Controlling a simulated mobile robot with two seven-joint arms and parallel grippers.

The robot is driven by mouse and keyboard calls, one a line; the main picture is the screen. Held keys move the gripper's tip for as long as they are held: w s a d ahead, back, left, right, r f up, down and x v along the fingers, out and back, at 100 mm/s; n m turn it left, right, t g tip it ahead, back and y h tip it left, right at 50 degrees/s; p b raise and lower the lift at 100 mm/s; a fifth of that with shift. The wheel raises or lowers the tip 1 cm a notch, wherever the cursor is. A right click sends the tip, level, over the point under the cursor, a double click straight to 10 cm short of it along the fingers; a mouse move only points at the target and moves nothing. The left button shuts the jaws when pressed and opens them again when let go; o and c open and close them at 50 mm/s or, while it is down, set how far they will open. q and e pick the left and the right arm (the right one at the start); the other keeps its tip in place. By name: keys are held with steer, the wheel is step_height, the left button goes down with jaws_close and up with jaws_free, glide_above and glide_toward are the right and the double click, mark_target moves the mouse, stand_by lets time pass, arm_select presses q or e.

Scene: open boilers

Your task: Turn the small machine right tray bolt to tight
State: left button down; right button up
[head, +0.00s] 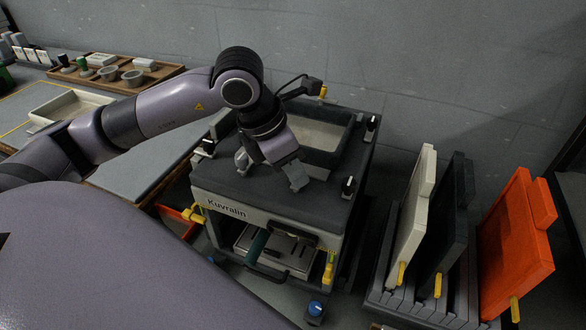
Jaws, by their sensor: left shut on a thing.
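The small machine (292,209), a dark box with a "Kuvralin" label, stands in the middle, with a pale-lined tray (318,133) set in its top. Black knobs with white marks stand on its top: one at the front right (348,187), one at the back right (372,123) and one at the left (208,146). I cannot tell which is the right tray bolt. My left gripper (270,170) points down over the top's front part, left of the front right knob. My right gripper is out of view.
A rack at the right holds a white panel (412,212), a dark panel (447,215) and an orange panel (515,240). A yellow fitting (329,267) is on the machine's front right. A wooden tray (161,77) stands at the back left. A wall is behind.

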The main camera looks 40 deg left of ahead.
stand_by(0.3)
arm_select(q)
steer(key=c, duration=0.9)
jaws_free()
steer(key=v, duration=0.7)
steer(key=shift+r, duration=0.1)
